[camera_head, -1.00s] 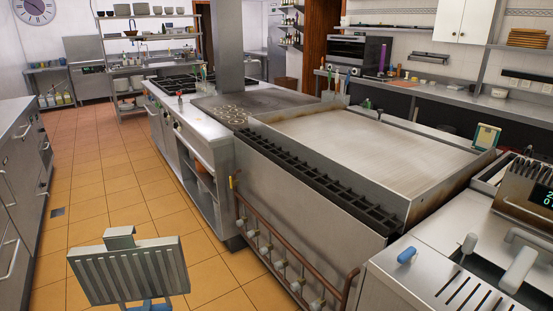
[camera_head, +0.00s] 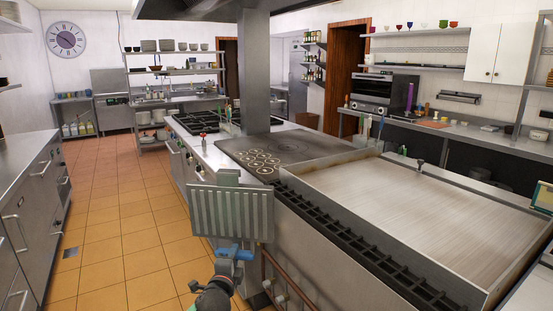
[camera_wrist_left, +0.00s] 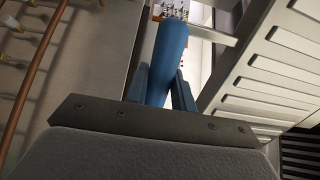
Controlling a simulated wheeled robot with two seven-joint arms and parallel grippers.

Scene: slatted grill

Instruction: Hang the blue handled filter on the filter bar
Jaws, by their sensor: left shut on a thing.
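The filter (camera_head: 232,212) is a grey slatted metal panel with a blue handle (camera_head: 238,253). In the head view it is held upright in the air, overlapping the front left corner of the cooking block. My left gripper (camera_head: 224,266) is shut on the blue handle below the panel. In the left wrist view the handle (camera_wrist_left: 171,62) lies between the fingers, and the slatted panel (camera_wrist_left: 280,70) fills the right side. The filter bar (camera_head: 292,284) is a copper-brown rail low on the block's front, partly hidden; it also shows in the left wrist view (camera_wrist_left: 35,85). The filter appears apart from it. My right gripper is out of view.
A flat griddle (camera_head: 400,205) with a black slotted edge (camera_head: 345,240) tops the block. Round rings (camera_head: 257,162) lie on the hot plate behind the filter. A steel counter (camera_head: 30,175) stands at left, with clear tiled floor (camera_head: 125,230) between.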

